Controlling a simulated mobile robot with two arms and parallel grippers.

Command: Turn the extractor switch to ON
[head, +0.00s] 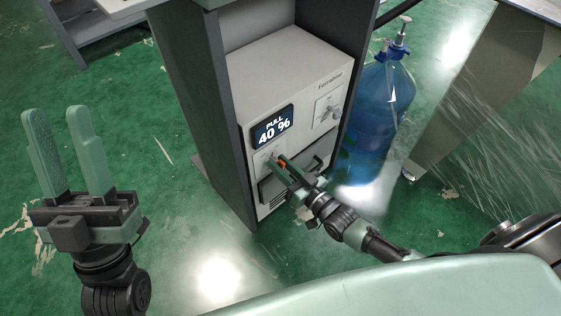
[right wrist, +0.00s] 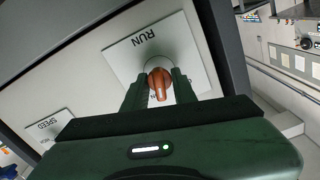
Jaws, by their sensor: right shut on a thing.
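A light grey machine box (head: 290,72) sits in a dark cabinet, with a lit display (head: 272,126) reading "PULL 40 %". Below the display is a switch plate with an orange-red knob (head: 282,163). In the right wrist view the knob (right wrist: 159,84) sits on a white plate (right wrist: 190,45) marked "RUN"; other lettering is mostly hidden by my fingers. My right gripper (head: 279,169) is shut on the knob, one finger on each side. My left gripper (head: 68,130) is open and empty, away from the cabinet on the left.
A second plate (right wrist: 50,128) marked "SPEED" carries another knob, seen at the box's upper right (head: 328,108) in the head view. A handle bar (head: 318,165) is close to my right gripper. A blue water bottle (head: 380,100) stands right of the cabinet. Open green floor lies left.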

